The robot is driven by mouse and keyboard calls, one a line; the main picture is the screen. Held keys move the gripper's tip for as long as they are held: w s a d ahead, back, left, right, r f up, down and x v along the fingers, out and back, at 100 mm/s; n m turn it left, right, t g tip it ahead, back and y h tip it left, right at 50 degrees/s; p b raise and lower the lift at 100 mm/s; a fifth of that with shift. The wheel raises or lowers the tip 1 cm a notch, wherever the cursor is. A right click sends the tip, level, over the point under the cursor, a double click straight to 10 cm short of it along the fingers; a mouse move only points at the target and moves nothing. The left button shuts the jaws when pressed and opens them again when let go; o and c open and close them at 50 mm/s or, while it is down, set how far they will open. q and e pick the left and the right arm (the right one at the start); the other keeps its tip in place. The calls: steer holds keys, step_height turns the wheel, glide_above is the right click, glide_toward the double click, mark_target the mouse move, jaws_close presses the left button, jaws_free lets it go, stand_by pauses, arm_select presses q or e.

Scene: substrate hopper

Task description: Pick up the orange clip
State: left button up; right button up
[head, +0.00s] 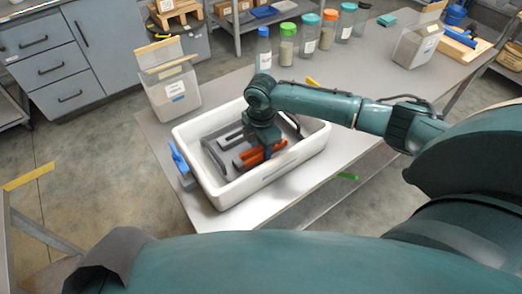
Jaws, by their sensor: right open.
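The orange clip (276,149) lies inside the white tub (247,186), right of the middle of its floor. My right gripper (260,148) points down into the tub, directly over or around the clip. It is open. The gripper body covers part of the clip, and I cannot tell whether the fingers touch it. My left gripper is not in view.
Dark grey parts (214,157) lie in the tub left of the clip, and the tub's walls surround the gripper. A blue item (180,163) sits against the tub's left side. A clear bin (173,92) and several lidded jars (287,46) stand behind.

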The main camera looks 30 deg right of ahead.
steer(key=shift+c, duration=0.4)
steer(key=c, duration=0.6)
steer(key=shift+r, duration=0.1)
steer(key=shift+c, duration=0.2)
